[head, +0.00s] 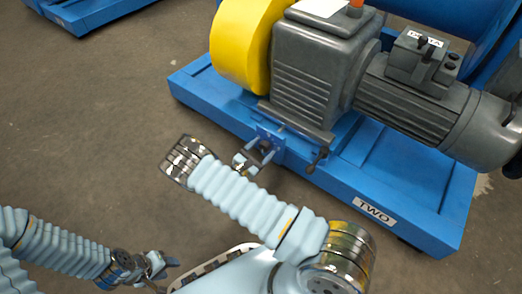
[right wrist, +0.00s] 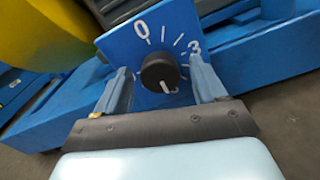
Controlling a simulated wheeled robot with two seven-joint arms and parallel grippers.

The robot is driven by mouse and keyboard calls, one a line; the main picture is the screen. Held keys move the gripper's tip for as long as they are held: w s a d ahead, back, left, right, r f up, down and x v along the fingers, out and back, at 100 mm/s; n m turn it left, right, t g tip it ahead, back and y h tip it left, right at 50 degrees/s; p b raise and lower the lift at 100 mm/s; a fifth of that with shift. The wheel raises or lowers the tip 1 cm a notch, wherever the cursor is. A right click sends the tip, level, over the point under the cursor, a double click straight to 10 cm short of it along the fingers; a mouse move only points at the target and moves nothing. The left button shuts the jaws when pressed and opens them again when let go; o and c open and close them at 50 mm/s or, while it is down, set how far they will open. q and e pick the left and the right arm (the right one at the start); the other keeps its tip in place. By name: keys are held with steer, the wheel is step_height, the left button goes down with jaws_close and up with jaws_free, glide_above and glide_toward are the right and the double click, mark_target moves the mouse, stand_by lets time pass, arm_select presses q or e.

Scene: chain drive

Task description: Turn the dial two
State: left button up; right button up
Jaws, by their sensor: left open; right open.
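The dial is a round black knob (right wrist: 159,73) on a blue plate (right wrist: 112,46) with white marks, in the right wrist view. The numerals 0 and 3 are readable; a mark below the knob is partly hidden. In the head view the blue plate (head: 268,135) is on the near side of the blue machine base, which carries a label TWO (head: 374,211). My right gripper (head: 262,157) is open, its fingers on either side of the knob, apparently apart from it. My left gripper (head: 172,274) is open and empty, low at the left.
A grey motor (head: 415,105) and gearbox (head: 312,70) with a yellow guard (head: 240,45) stand on the blue base (head: 425,205). A lever (head: 319,160) sticks out right of the dial plate. The concrete floor (head: 90,130) at left is clear. Another blue base (head: 85,12) is behind.

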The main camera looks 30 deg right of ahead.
steer(key=c, duration=1.1)
steer(key=shift+o, duration=0.2)
steer(key=shift+n, duration=0.3)
steer(key=shift+a+n, duration=0.1)
steer(key=shift+n, duration=2.5)
steer(key=o, duration=1.1)
steer(key=shift+c, duration=0.2)
steer(key=shift+a, duration=0.1)
